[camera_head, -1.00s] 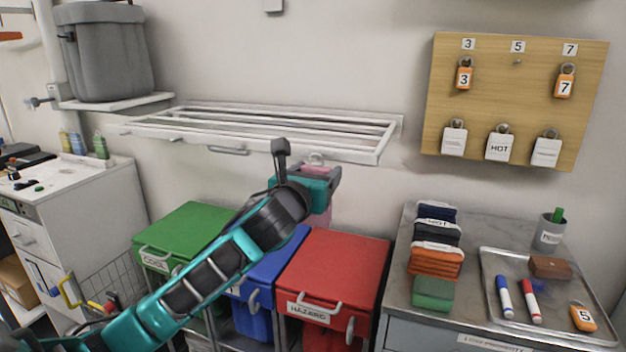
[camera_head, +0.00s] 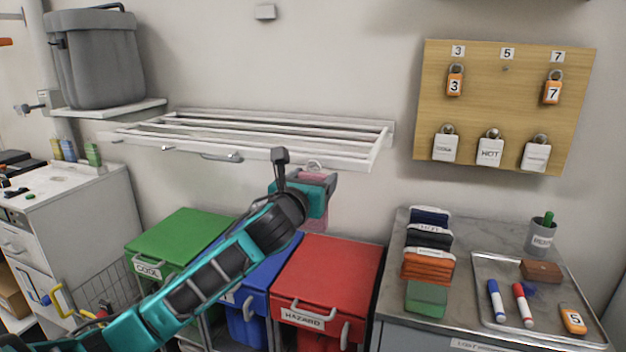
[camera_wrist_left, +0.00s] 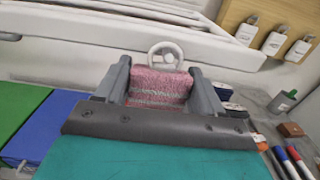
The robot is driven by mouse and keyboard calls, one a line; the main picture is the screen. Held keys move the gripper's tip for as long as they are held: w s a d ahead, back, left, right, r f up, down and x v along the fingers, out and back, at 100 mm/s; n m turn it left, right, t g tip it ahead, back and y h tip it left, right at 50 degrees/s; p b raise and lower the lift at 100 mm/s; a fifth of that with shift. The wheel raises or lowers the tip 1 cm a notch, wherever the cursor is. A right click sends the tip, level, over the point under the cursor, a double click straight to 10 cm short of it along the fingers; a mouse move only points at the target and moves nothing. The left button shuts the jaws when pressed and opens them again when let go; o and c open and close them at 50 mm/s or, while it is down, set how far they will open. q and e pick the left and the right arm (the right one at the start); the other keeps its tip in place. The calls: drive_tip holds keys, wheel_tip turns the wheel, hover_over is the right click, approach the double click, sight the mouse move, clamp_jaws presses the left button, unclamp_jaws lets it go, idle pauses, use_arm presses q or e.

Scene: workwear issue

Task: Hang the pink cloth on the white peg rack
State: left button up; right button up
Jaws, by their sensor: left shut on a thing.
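The pink cloth (camera_wrist_left: 158,86) is between the fingers of my left gripper (camera_wrist_left: 163,90) in the left wrist view, with a pale ring (camera_wrist_left: 165,54) standing up from its top. In the head view my left gripper (camera_head: 318,188) is just below the front rail of the white rack (camera_head: 250,145) near its right end, and mostly hides the cloth. The ring shows close to the front rail; I cannot tell whether it touches it. Small hooks show under the front rail further left. My right gripper is not in view.
Green (camera_head: 180,240), blue (camera_head: 250,285) and red (camera_head: 330,275) lidded bins stand below the rack. A pegboard (camera_head: 505,105) with padlocks and tags hangs on the right. Folded cloths (camera_head: 428,265) and a metal tray (camera_head: 485,325) lie on the right counter. A grey bin (camera_head: 95,60) stands on the left shelf.

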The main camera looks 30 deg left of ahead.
use_arm(q)
drive_tip(key=o, duration=1)
drive_tip(key=shift+s, duration=0.1)
drive_tip(key=v, duration=1.2)
drive_tip(key=shift+s+d+b, duration=0.1)
drive_tip(key=shift+s+b, duration=0.25)
drive_tip(key=shift+s, duration=0.05)
drive_tip(key=shift+f, duration=0.15)
drive_tip(key=s+d+f+n+g+h, duration=0.1)
drive_tip(key=d+f+n+g+h, duration=0.15)
drive_tip(key=f+n, duration=0.55)
drive_tip(key=s+d+f+n+g+h, duration=0.1)
drive_tip(key=s+d+f+n+h, duration=0.3)
drive_tip(key=f, duration=0.8)
drive_tip(key=s+d+f+n+g, duration=0.1)
drive_tip(key=s+d+f+n, duration=0.1)
drive_tip(key=f+n, duration=0.3)
drive_tip(key=s+d+f+n+g, duration=0.1)
drive_tip(key=s+d+f+n, duration=0.2)
drive_tip(key=f+n, duration=0.3)
drive_tip(key=s+d+f+n+g, duration=0.1)
drive_tip(key=s+d+f+n, duration=0.2)
drive_tip(key=s+f+n, duration=0.2)
drive_tip(key=shift+d+f+n, duration=0.1)
drive_tip(key=shift+f+n, duration=0.1)
drive_tip(key=shift+n, duration=0.45)
drive_tip(key=shift+f+n, duration=0.2)
drive_tip(key=shift+n, duration=0.45)
